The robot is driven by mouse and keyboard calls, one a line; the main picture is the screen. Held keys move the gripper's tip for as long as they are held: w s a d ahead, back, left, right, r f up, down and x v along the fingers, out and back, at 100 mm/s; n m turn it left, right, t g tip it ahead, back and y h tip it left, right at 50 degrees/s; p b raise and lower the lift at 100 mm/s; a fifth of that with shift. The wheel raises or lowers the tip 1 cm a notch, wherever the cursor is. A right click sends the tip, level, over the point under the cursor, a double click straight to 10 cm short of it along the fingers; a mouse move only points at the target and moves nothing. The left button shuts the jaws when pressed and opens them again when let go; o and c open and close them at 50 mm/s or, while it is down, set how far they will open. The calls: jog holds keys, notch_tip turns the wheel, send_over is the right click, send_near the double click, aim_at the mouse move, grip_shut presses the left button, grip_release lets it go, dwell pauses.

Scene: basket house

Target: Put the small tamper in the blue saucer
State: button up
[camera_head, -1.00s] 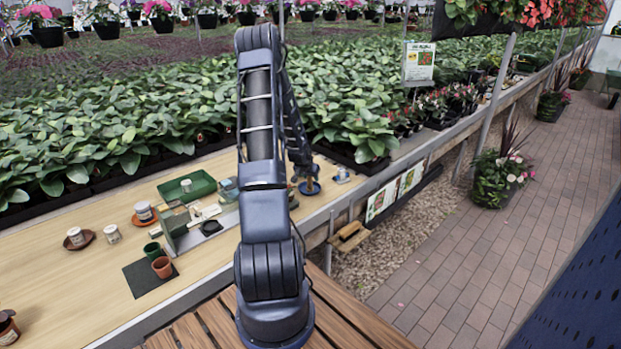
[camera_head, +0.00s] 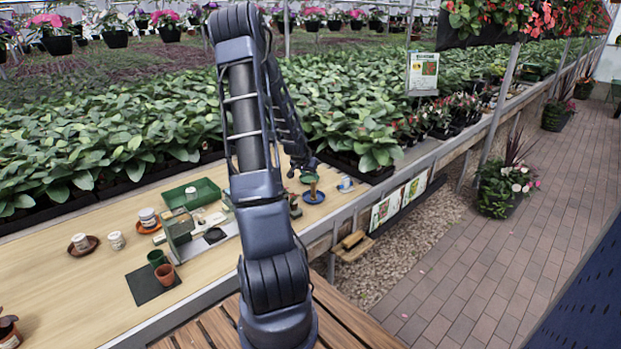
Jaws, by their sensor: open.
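The blue saucer (camera_head: 314,198) lies near the front edge of the wooden bench, just right of my arm. The small tamper (camera_head: 312,188), with a brown stem and a green disc on top, stands upright in the saucer. My gripper (camera_head: 303,170) is open, just above and slightly left of the tamper's green top. At this size I cannot make out the separate fingertips or tell whether they touch the tamper.
A small blue-and-white pot (camera_head: 346,185) stands right of the saucer. Dense plants (camera_head: 130,130) fill the back.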

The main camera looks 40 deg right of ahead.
jog(key=shift+a+r, duration=0.25)
jog(key=shift+r, duration=0.05)
jog(key=a+r+n+t+y, duration=0.1)
jog(key=a+r+n+y, duration=0.1)
jog(key=a+r, duration=0.65)
jog(key=w+a+r+n+t+y, duration=0.15)
jog(key=a+r, duration=0.35)
jog(key=a, duration=0.7)
jog(key=a+r+n+t+y, duration=0.1)
jog(key=a+r+n+y, duration=0.15)
jog(key=a+r, duration=0.6)
jog(key=s+a+r+n, duration=0.3)
jog(key=s+a, duration=0.7)
jog(key=s+a+r+n+g, duration=0.1)
jog(key=s+a+r+n, duration=0.3)
jog(key=s+a, duration=0.7)
jog(key=shift+s+r+n, duration=0.2)
jog(key=shift+s+n, duration=0.1)
